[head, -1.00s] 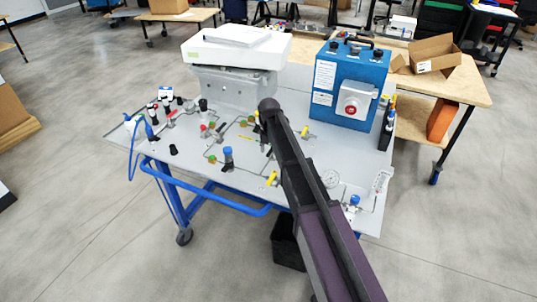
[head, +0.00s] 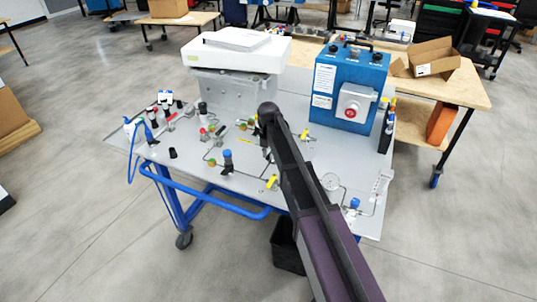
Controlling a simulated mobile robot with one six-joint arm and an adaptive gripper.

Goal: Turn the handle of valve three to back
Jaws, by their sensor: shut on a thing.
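The analyser panel (head: 235,184) is a grey board on a blue wheeled frame, with pipes and several small valves. My gripper (head: 265,150) points down at the middle of the panel, partly hidden behind my own arm. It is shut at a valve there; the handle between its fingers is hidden. Other valve handles show: a yellow one (head: 272,182) at the front edge, a yellow one (head: 305,135) right of my arm, and a red one (head: 204,131) left of the gripper. No valve numbers can be read.
A blue box (head: 350,85) with a red knob stands at the panel's back right, and a white instrument (head: 236,50) at the back left. A blue-capped part (head: 228,161) stands left of my gripper.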

